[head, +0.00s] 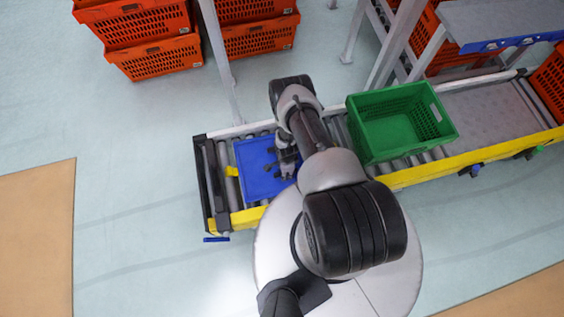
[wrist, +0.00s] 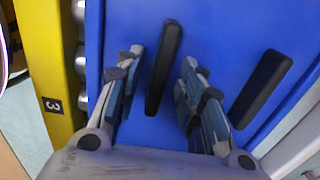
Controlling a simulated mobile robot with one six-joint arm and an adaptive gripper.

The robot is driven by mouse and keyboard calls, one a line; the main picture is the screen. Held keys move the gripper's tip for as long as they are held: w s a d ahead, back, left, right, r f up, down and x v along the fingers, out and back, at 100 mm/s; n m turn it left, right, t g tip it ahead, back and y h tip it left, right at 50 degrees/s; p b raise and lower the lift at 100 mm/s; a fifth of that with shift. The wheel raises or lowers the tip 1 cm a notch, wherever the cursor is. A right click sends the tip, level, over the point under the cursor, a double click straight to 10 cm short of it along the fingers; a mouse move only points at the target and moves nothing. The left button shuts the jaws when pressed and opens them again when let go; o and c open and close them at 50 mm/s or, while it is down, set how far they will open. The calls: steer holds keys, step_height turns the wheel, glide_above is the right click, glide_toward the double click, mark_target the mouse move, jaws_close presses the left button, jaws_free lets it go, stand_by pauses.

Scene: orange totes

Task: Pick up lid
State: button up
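The blue lid (head: 254,178) lies flat on the roller conveyor near its left end. In the wrist view the lid (wrist: 222,38) fills most of the picture and has two black bar handles. My gripper (wrist: 162,58) is open, with one finger on each side of the left black handle (wrist: 164,62). A gap shows between each finger and that handle. The second black handle (wrist: 262,88) is to the right, outside the fingers. In the head view my gripper (head: 286,163) is over the lid's right part, and my arm hides some of the lid there.
A green crate (head: 362,146) stands on the conveyor to the right. The yellow conveyor rail (head: 440,160) runs along the near side. Orange totes (head: 155,62) are stacked at the back left, and another orange tote (head: 549,84) is at the far right.

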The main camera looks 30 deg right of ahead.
jaws_close()
stand_by(0.3)
steer(key=shift+r, duration=0.1)
